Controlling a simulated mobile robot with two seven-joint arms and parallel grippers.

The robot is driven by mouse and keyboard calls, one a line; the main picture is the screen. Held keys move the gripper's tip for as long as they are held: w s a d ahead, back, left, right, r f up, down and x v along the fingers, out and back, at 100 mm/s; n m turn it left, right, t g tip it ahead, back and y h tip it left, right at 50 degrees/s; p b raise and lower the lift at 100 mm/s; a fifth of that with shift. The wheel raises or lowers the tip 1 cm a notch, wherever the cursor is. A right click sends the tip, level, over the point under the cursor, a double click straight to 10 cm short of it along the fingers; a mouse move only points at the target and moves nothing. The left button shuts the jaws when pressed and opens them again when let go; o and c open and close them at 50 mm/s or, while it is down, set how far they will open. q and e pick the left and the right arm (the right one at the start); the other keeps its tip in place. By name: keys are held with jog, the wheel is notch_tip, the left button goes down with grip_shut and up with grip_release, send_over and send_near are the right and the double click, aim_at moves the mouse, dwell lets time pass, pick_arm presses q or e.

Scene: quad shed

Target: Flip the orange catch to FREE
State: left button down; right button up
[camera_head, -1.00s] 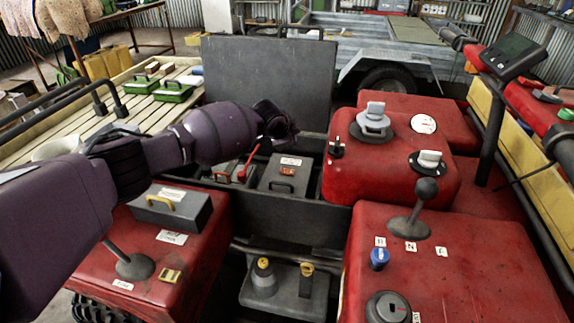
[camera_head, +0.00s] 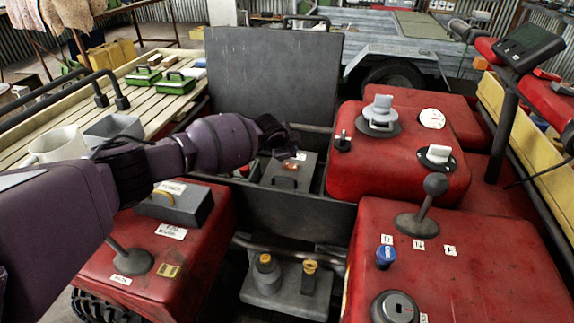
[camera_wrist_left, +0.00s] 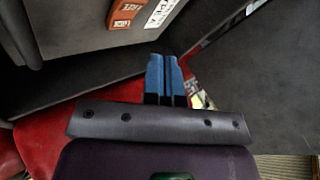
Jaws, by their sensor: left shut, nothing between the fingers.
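The orange catch (camera_head: 289,166) sits on the top of a dark grey box (camera_head: 306,172) inside the open black bin. In the left wrist view the catch (camera_wrist_left: 126,12) is at the top edge, beside a white label (camera_wrist_left: 160,12); its lettering is too blurred to read surely. My left gripper (camera_head: 286,140) is just above and behind the catch in the head view, apart from it as far as I can tell. Its blue fingers (camera_wrist_left: 166,78) are shut and empty in the wrist view. My right gripper is not in view.
The bin's raised lid (camera_head: 272,75) stands behind my gripper. A red tank with a grey knob (camera_head: 379,114) stands to the right. A grey box with a yellow handle (camera_head: 176,205) is below my left arm. A red handle (camera_head: 245,170) is left of the catch.

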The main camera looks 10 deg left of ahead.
aim_at(289, 165)
pick_arm(q)
jog(key=f, duration=0.2)
jog(key=shift+a+f+b, duration=0.2)
jog(key=shift+f+b, duration=0.1)
jog(key=shift+f, duration=0.1)
dwell(1.1)
jog(key=shift+f, duration=0.15)
dwell(0.6)
jog(key=shift+f, duration=0.3)
jog(key=shift+a+f+b, duration=0.1)
jog(key=shift+f+b, duration=0.25)
jog(key=shift+f, duration=0.05)
dwell(0.7)
jog(key=shift+r, duration=0.9)
